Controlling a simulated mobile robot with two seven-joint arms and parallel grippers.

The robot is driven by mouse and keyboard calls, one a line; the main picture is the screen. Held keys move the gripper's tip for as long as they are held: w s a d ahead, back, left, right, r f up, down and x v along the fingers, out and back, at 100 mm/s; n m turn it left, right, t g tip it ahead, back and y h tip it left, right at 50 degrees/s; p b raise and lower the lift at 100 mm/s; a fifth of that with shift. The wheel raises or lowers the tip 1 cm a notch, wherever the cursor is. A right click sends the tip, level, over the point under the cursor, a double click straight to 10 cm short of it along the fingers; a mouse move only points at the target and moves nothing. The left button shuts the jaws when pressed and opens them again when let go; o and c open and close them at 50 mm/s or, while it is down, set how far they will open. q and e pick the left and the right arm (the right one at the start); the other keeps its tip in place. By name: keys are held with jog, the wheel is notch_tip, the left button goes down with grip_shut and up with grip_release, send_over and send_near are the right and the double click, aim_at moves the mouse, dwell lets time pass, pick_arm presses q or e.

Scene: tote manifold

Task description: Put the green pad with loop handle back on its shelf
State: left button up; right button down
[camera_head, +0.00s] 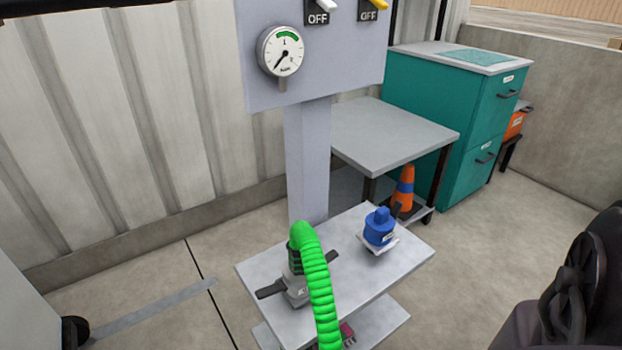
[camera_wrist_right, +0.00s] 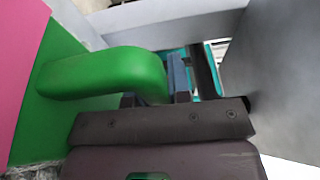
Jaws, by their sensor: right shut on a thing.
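The green pad (camera_wrist_right: 45,122) fills part of the left side of the right wrist view. Its thick rounded loop handle (camera_wrist_right: 105,72) sticks out toward my gripper. My right gripper (camera_wrist_right: 160,92) is shut on the loop handle, which partly hides the fingers. Most of the pad lies outside the view. I cannot pick out the pad or its shelf in the head view. A dark part of my right arm shows at that view's right edge. My left gripper is in neither view.
A pink surface (camera_wrist_right: 18,55) is beside the pad, and grey panels (camera_wrist_right: 280,85) are close at right. In the head view, a low cart (camera_head: 400,262) carries a green hose (camera_head: 316,285) and a blue fitting (camera_head: 380,228). A grey table (camera_head: 395,135) and teal cabinet (camera_head: 440,115) stand behind.

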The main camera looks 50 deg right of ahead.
notch_tip(320, 180, down, 3)
jog(key=shift+r+b, duration=0.1)
jog(key=shift+b, duration=0.8)
jog(key=shift+f, duration=0.4)
jog(key=shift+f+b, duration=0.1)
jog(key=shift+b, duration=0.2)
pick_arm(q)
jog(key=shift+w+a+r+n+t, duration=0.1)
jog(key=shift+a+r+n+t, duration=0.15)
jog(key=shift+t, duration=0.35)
pick_arm(e)
jog(key=shift+w, duration=0.1)
jog(key=c, duration=1.1)
grip_release()
jog(key=shift+o, duration=0.2)
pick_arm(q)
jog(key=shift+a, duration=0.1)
pick_arm(e)
jog(key=shift+d, duration=0.1)
